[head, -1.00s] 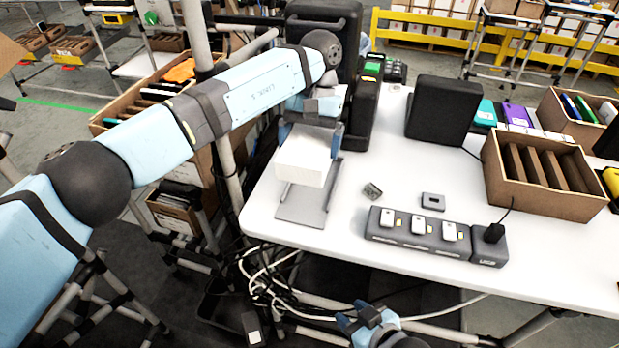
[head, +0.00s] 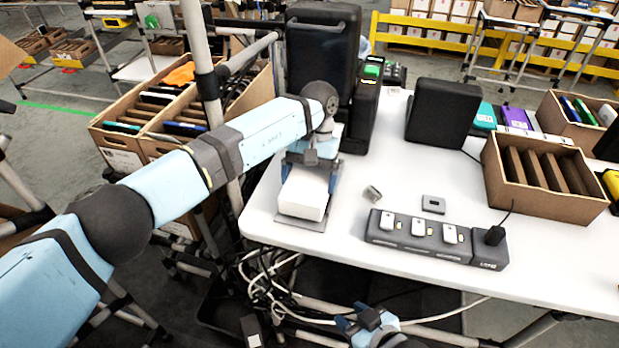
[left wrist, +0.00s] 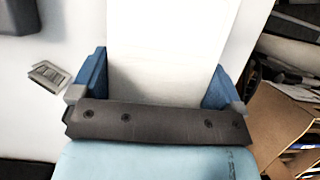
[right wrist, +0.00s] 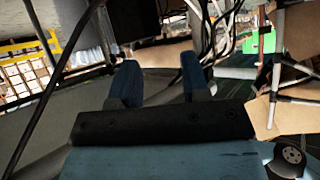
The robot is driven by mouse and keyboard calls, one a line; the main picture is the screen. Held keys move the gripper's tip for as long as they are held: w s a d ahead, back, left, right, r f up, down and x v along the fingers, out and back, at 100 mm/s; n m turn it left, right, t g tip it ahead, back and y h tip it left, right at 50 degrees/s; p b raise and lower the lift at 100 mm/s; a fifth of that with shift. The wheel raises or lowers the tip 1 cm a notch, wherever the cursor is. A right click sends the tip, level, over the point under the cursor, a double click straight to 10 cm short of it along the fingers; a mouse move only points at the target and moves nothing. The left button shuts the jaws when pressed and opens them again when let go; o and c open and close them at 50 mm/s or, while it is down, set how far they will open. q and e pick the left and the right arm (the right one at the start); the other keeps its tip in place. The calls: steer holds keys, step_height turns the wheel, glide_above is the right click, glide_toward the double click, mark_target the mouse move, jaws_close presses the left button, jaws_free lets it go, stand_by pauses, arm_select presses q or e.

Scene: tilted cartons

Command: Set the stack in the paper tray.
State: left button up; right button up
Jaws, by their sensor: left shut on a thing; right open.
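The white paper stack (head: 303,196) is a thick block at the left end of the table, over the flat grey paper tray (head: 299,224). The tray's front edge and a strip of its right side show; the stack hides the rest. I cannot tell whether the stack touches the tray floor. My left gripper (head: 311,168) is shut on the stack near its far end. In the left wrist view the stack (left wrist: 165,60) fills the space between the blue fingers. My right gripper (head: 366,318) is open and empty, low in front of the table; its spread fingers show in the right wrist view (right wrist: 158,78).
A grey power strip (head: 420,236) with white plugs lies right of the tray. A small metal block (head: 372,193) and a grey plate (head: 433,204) lie nearby. A black box (head: 443,114) and a divided carton (head: 540,180) stand farther right. The white tabletop (head: 400,165) between is clear.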

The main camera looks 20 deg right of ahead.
mark_target(313, 168)
arm_select(q)
steer(key=shift+f+b, duration=0.65)
steer(key=shift+b, duration=0.2)
steer(key=o, duration=0.8)
steer(key=shift+r, duration=0.1)
arm_select(e)
steer(key=shift+w+a, duration=0.1)
arm_select(q)
steer(key=shift+r+p, duration=0.6)
steer(key=shift+p, duration=0.35)
steer(key=v, duration=0.6)
steer(key=shift+w+r, duration=0.1)
steer(key=shift+r, duration=0.05)
steer(key=shift+w+d+r, duration=0.15)
steer(key=shift+r, duration=0.4)
